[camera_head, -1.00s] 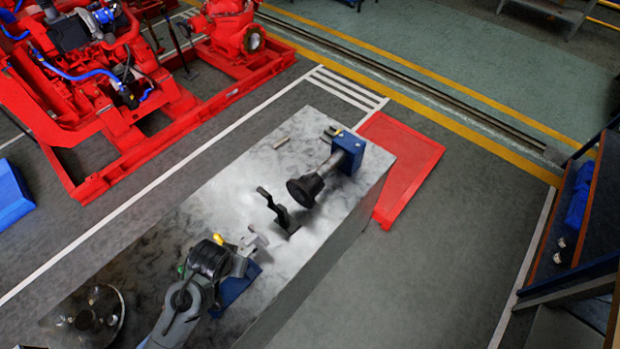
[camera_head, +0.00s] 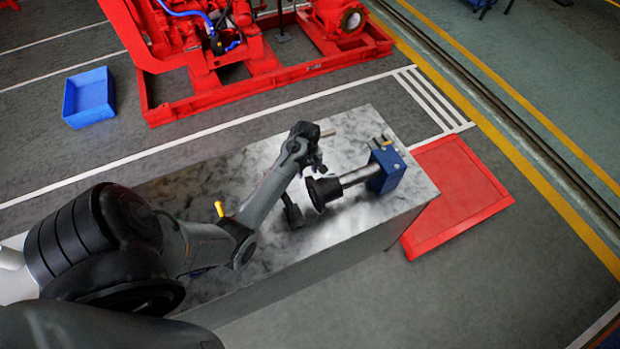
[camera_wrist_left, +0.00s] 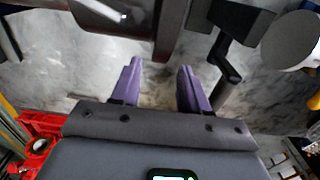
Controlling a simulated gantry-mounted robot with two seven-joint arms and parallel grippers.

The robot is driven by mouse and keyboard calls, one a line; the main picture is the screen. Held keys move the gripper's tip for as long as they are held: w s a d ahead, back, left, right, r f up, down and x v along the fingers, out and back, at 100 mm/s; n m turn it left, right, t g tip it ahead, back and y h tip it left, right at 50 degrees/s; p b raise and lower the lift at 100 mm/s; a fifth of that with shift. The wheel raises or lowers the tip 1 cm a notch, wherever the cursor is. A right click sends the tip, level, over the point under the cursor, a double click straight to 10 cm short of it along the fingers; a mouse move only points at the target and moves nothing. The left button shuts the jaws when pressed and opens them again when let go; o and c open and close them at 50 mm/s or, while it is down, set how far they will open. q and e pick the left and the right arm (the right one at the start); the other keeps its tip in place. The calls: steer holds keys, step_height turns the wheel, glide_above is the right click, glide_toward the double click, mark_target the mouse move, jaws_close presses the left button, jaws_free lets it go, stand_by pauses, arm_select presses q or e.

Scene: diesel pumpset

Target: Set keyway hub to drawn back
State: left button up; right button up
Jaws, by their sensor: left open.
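The keyway hub, which I take to be the black flanged piece (camera_head: 323,192), sits on the near-left end of a grey shaft (camera_head: 357,177). The shaft runs into a blue block (camera_head: 388,168) near the bench's far end. My left gripper (camera_head: 318,164) is above the bench, just behind the hub in the head view; contact cannot be told. In the left wrist view its two purple fingers (camera_wrist_left: 158,88) are apart, with nothing seen between them except bench surface. A pale round face (camera_wrist_left: 290,40) shows at the upper right there; I cannot tell what it is. My right gripper is out of view.
A dark stand (camera_head: 292,213) is left of the hub, partly hidden by my arm. A small rod (camera_head: 328,133) lies behind my gripper. The marbled bench (camera_head: 350,222) has clear surface in front of the shaft. A yellow-tipped piece (camera_head: 219,208) shows beside my arm.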

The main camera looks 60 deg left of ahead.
arm_select(q)
steer(key=shift+w+f, duration=0.15)
steer(key=shift+f, duration=3.05)
jaws_close()
